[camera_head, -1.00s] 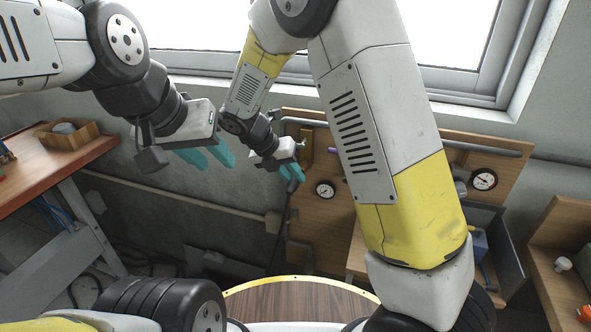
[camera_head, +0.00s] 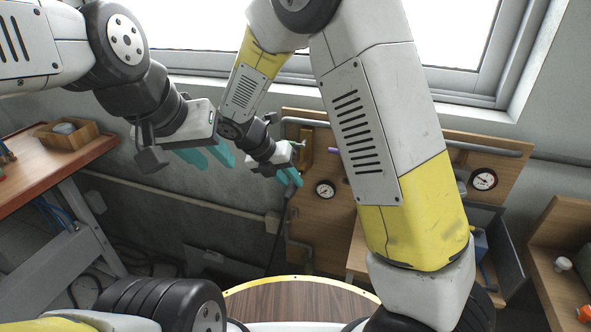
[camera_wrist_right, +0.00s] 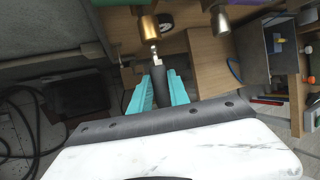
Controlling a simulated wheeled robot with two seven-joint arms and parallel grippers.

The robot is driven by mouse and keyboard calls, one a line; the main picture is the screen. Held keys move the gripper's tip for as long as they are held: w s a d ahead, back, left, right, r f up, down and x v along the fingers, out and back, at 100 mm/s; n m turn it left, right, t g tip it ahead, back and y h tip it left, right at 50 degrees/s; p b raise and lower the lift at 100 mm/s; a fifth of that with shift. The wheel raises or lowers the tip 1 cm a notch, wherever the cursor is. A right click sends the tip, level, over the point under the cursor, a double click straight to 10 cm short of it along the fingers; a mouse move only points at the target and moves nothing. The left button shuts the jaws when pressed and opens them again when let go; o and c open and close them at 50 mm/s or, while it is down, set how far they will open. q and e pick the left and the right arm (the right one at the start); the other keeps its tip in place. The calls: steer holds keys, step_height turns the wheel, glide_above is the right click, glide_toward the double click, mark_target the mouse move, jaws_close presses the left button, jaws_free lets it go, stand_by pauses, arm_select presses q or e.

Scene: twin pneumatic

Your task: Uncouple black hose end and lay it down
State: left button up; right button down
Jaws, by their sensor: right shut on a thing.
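My right gripper (camera_head: 290,178) is in front of the wooden wall panel in the head view. In the right wrist view my right gripper (camera_wrist_right: 160,92) has its teal fingers shut on the black hose end (camera_wrist_right: 159,76), one on each side. The hose end has a pale metal tip, which points at a brass coupling (camera_wrist_right: 149,28). A short bright metal piece shows between them; I cannot tell whether they touch. In the head view a black hose (camera_head: 278,238) hangs below the right gripper. My left gripper (camera_head: 208,157) is open and empty, left of the panel.
A silver coupling (camera_wrist_right: 220,22) is beside the brass one. The panel (camera_head: 312,212) carries gauges (camera_head: 325,189) and grey pipes. A grey bin (camera_wrist_right: 262,48) is at right in the wrist view.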

mark_target(286, 196)
steer(key=shift+s+a, duration=0.25)
steer(key=shift+s, duration=0.55)
stand_by(0.4)
steer(key=shift+s+a, duration=0.3)
steer(key=shift+s, duration=0.65)
steer(key=shift+s+a, duration=0.3)
steer(key=shift+s, duration=0.6)
